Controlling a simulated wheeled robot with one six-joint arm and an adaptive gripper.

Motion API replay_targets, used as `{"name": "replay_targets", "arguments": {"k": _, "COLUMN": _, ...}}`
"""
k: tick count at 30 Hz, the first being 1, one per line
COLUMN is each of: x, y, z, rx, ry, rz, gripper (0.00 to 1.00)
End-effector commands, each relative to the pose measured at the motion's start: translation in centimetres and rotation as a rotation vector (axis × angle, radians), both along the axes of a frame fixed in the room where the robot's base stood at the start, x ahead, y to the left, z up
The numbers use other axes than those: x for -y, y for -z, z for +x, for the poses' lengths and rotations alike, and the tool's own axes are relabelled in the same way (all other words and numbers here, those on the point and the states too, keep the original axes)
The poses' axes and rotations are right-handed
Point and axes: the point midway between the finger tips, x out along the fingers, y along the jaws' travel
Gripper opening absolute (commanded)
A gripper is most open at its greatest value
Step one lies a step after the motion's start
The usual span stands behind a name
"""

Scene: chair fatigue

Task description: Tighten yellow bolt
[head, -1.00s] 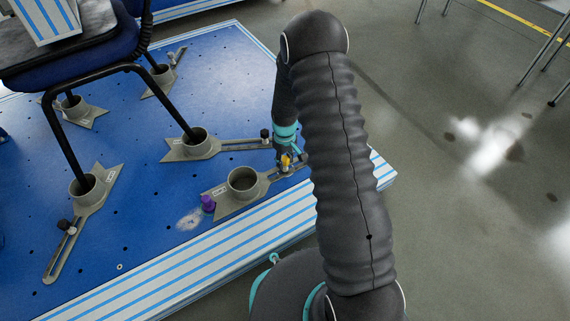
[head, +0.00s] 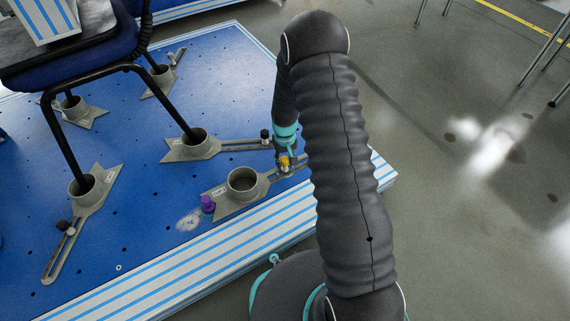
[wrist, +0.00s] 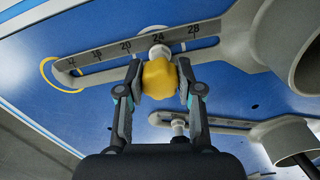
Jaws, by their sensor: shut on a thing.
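The yellow bolt (wrist: 160,79) has a lobed yellow knob and sits at the slot of a grey scaled bracket arm (wrist: 98,61), near the 24 mark, in the wrist view. My gripper (wrist: 160,88) is shut on the yellow knob, one finger on each side. In the head view the yellow bolt (head: 285,162) shows small at the slotted arm of the front grey bracket (head: 229,202). My gripper (head: 288,158) there is partly hidden behind my arm.
A purple knob (head: 207,204) stands beside the front bracket's round cup. A second bracket (head: 196,150) with a black knob (head: 265,136) lies behind, holding a chair leg. The chair (head: 90,62) stands at the left on the blue platform (head: 140,215).

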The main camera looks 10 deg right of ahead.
Motion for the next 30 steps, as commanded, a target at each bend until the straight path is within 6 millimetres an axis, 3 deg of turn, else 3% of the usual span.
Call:
{"name": "replay_targets", "arguments": {"k": 12, "x": 0.01, "y": 0.04, "z": -0.01, "rx": 0.000, "ry": 0.309, "rz": 0.000, "gripper": 0.00}}
{"name": "replay_targets", "arguments": {"k": 21, "x": 0.01, "y": 0.00, "z": -0.01, "rx": 0.000, "ry": 0.350, "rz": 0.000, "gripper": 0.00}}
{"name": "replay_targets", "arguments": {"k": 22, "x": 0.01, "y": 0.00, "z": 0.00, "rx": 0.000, "ry": 0.350, "rz": 0.000, "gripper": 0.38}}
{"name": "replay_targets", "arguments": {"k": 24, "x": 0.01, "y": 0.00, "z": -0.01, "rx": 0.000, "ry": 0.349, "rz": 0.000, "gripper": 0.56}}
{"name": "replay_targets", "arguments": {"k": 25, "x": 0.00, "y": 0.00, "z": -0.01, "rx": 0.000, "ry": 0.349, "rz": 0.000, "gripper": 0.60}}
{"name": "replay_targets", "arguments": {"k": 30, "x": -0.01, "y": 0.00, "z": 0.00, "rx": 0.000, "ry": 0.348, "rz": 0.000, "gripper": 0.60}}
